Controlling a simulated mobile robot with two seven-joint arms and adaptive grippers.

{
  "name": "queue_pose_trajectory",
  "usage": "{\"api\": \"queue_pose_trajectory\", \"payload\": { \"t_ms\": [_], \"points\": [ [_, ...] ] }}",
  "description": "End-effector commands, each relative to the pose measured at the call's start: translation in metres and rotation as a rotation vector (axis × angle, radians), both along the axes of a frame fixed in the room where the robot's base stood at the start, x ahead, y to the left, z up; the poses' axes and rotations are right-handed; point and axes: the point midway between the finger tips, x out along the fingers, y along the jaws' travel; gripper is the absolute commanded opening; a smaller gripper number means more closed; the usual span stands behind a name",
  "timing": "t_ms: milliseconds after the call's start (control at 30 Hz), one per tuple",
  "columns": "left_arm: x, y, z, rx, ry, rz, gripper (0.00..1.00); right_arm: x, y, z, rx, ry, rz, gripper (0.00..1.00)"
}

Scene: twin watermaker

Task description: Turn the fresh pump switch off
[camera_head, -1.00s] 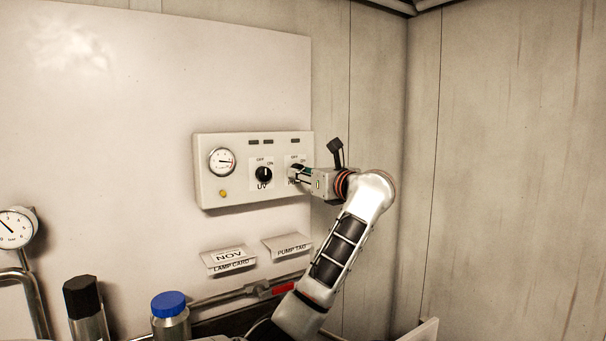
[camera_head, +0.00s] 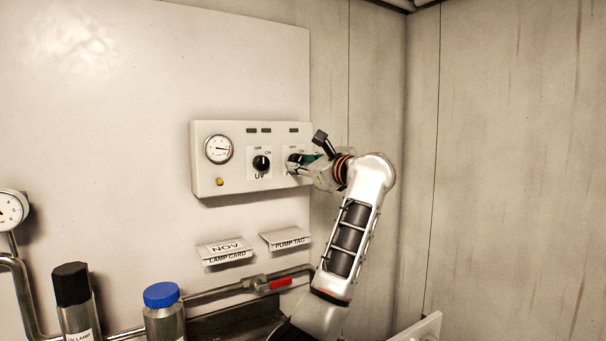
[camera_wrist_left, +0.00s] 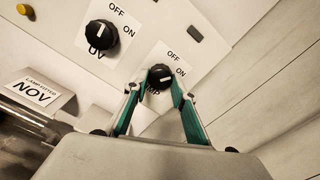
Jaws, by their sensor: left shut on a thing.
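The pump switch (camera_wrist_left: 160,75) is a small black round knob on a white plate with OFF and ON labels. In the wrist view its short white mark lies on the ON side, partly hard to read. My left gripper (camera_wrist_left: 156,92) has its green-sided fingers on either side of this knob, shut on it. In the head view, my left gripper (camera_head: 299,164) reaches the right end of the control box (camera_head: 208,180) from the right and hides most of the pump switch. The PUMP label is partly covered by the fingers. My right gripper is not in view.
The black UV knob (camera_head: 261,163) sits close left of the pump switch. A round gauge (camera_head: 218,149) and a yellow button (camera_head: 220,182) are further left. A lamp card (camera_head: 226,250) and a pump tag (camera_head: 286,238) are below. A red-handled valve (camera_head: 279,283) and bottles stand lower.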

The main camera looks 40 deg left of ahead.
Motion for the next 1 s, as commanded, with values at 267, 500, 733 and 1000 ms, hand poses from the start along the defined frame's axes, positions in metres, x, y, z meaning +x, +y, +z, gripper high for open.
{"api": "queue_pose_trajectory", "payload": {
  "t_ms": [267, 500, 733, 1000],
  "points": [
    [0.002, 0.0, -0.006, -0.073, -0.242, 0.0, 0.04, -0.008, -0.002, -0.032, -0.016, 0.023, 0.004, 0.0],
    [0.002, 0.0, -0.004, -0.122, -0.415, 0.001, 0.04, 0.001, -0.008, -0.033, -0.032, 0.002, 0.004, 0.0],
    [0.002, -0.001, -0.002, -0.153, -0.521, -0.001, 0.04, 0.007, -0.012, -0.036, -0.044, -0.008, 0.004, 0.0],
    [0.001, 0.0, 0.0, -0.166, -0.571, 0.001, 0.04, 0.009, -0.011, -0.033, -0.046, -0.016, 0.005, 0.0]
  ]
}}
